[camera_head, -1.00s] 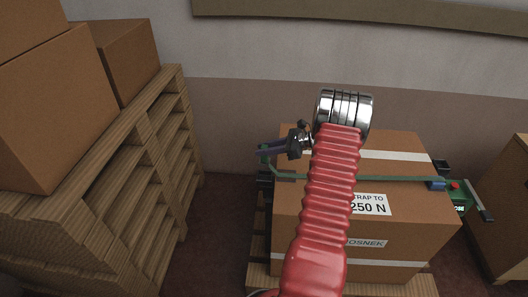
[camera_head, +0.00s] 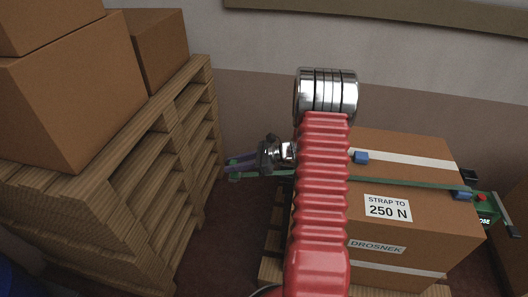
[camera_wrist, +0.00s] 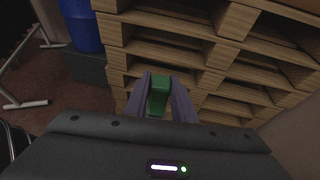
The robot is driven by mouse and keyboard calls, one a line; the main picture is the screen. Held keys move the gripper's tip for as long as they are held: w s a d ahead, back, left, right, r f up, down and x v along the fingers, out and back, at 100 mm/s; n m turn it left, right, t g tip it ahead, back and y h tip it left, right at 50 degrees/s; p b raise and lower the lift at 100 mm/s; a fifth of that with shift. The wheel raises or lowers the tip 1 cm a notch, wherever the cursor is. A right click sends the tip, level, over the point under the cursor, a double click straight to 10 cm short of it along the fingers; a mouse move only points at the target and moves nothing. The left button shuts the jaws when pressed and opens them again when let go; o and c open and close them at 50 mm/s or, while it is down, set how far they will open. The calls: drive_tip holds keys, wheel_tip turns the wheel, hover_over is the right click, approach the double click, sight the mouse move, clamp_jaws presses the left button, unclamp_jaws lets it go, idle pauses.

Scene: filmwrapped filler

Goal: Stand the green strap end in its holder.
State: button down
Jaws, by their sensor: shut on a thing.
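My gripper (camera_head: 232,169) reaches out to the left of the strapped carton (camera_head: 388,238), in the gap before the stacked pallets. In the wrist view its two purple-grey fingers (camera_wrist: 158,92) are shut on the green strap end (camera_wrist: 158,97), which shows between them. The green strap (camera_head: 415,185) lies across the carton's top, and my red arm hides part of its run. A green and black strapping tool (camera_head: 486,207) sits at the carton's right side, with a red button and a lever. I cannot make out the holder for the strap end.
Stacked wooden pallets (camera_head: 168,150) with cartons (camera_head: 70,95) on top stand at the left, close to my gripper. Blue clips (camera_head: 361,157) sit on the carton. A blue barrel (camera_wrist: 82,25) and a metal stand (camera_wrist: 25,104) show in the wrist view.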

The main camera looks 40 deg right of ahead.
drive_tip(key=s+a+n+g+y, duration=0.1)
drive_tip(key=s+a+n, duration=0.1)
drive_tip(key=a, duration=1.3)
drive_tip(key=shift+a+f+g, duration=0.25)
drive_tip(key=shift+f+g, duration=0.05)
drive_tip(key=shift+f, duration=0.05)
